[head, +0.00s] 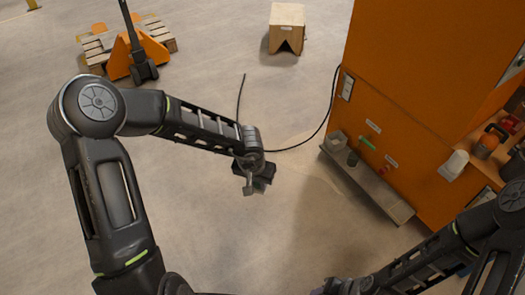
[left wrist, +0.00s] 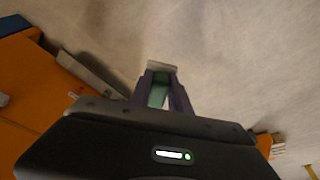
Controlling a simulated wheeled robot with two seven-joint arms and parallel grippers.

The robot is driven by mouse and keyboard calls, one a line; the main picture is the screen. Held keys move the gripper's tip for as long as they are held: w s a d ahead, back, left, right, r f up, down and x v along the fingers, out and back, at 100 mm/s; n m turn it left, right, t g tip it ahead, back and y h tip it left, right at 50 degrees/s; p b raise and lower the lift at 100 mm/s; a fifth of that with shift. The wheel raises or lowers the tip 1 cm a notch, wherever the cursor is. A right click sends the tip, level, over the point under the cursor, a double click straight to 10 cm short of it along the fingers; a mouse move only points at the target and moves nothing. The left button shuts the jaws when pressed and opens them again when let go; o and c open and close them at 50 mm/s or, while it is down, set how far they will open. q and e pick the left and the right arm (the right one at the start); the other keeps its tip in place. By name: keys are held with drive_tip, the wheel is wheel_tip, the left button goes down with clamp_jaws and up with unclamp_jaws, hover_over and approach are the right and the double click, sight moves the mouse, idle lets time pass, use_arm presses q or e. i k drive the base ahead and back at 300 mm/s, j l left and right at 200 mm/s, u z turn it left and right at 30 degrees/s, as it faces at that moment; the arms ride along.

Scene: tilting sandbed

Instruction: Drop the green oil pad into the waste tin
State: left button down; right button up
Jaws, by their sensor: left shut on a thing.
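My left gripper (head: 252,184) is out over the bare floor, left of the orange cabinet. In the left wrist view its fingers (left wrist: 161,92) are closed around a green thing, which I take as the green oil pad (left wrist: 158,96); a pale edge shows at the fingertips. In the head view the pad's green is hard to make out.
A black cable (head: 312,138) lies on the floor behind the gripper. A wooden stool (head: 286,28) and a pallet (head: 97,45) stand farther off.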

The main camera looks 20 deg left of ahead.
sight(336, 143)
drive_tip(key=z, duration=0.45)
drive_tip(key=i+j+z, duration=0.2)
drive_tip(key=z, duration=0.25)
drive_tip(key=i+j+z, duration=0.15)
drive_tip(key=j+z, duration=0.25)
drive_tip(key=i+j+z, duration=0.1)
drive_tip(key=j+z, duration=0.35)
drive_tip(key=i+j+z, duration=0.1)
drive_tip(key=j, duration=1.7)
drive_tip(key=i+z, duration=0.05)
drive_tip(key=i, duration=0.05)
